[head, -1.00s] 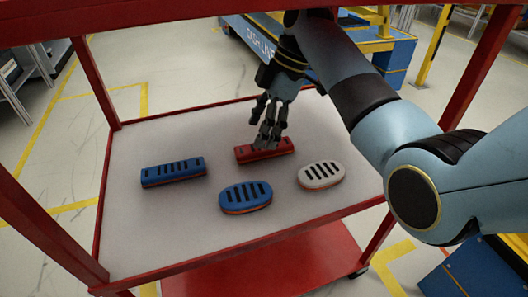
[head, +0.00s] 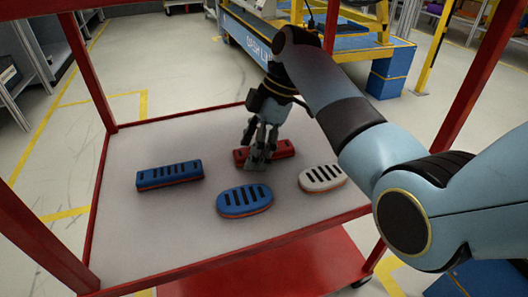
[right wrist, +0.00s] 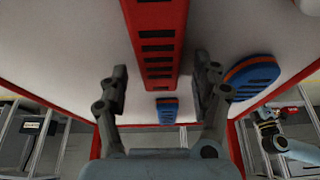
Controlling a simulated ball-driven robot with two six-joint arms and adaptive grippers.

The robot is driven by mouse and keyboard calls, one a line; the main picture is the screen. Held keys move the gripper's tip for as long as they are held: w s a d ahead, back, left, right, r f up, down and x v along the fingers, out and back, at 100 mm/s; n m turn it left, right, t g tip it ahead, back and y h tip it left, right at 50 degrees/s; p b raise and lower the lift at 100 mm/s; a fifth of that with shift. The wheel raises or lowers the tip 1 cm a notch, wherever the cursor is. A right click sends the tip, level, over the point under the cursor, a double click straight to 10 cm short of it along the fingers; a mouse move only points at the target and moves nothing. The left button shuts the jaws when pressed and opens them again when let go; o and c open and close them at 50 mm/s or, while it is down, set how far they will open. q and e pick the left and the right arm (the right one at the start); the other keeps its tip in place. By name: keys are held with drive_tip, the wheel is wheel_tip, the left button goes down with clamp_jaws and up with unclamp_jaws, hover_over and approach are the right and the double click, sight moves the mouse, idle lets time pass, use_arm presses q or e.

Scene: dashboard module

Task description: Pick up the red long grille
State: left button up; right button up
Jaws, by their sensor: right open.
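The red long grille (head: 279,149) lies on the cart's top shelf, behind the oval grilles in the head view. My right gripper (head: 259,160) is above it and hides part of its left half. In the right wrist view the red long grille (right wrist: 158,40) runs between the two open fingers of my right gripper (right wrist: 162,85), with clear gaps on both sides. The grille is not gripped. My left gripper is not in view.
A blue long grille (head: 170,174) lies to the left, a blue oval grille (head: 245,201) in front, and a white oval grille (head: 323,178) to the right. The shelf (head: 140,240) has a raised red rim and red corner posts. Its front left is clear.

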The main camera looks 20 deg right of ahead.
sight(282, 145)
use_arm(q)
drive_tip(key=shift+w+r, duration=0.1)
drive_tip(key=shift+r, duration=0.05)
use_arm(e)
drive_tip(key=shift+f, duration=0.15)
drive_tip(key=shift+c, duration=0.2)
drive_tip(key=c, duration=1.2)
wheel_tip(282, 145, up, 4)
drive_tip(key=shift+r+p, duration=0.1)
drive_tip(key=shift+p, duration=1.1)
drive_tip(key=d+p, duration=0.2)
drive_tip(key=d, duration=0.6)
drive_tip(key=shift+d, duration=0.25)
drive_tip(key=d, duration=0.4)
drive_tip(key=d+p, duration=0.1)
drive_tip(key=d, duration=0.4)
drive_tip(key=shift+s+d+f, duration=0.1)
drive_tip(key=shift+d+f, duration=0.1)
drive_tip(key=shift+d, duration=0.1)
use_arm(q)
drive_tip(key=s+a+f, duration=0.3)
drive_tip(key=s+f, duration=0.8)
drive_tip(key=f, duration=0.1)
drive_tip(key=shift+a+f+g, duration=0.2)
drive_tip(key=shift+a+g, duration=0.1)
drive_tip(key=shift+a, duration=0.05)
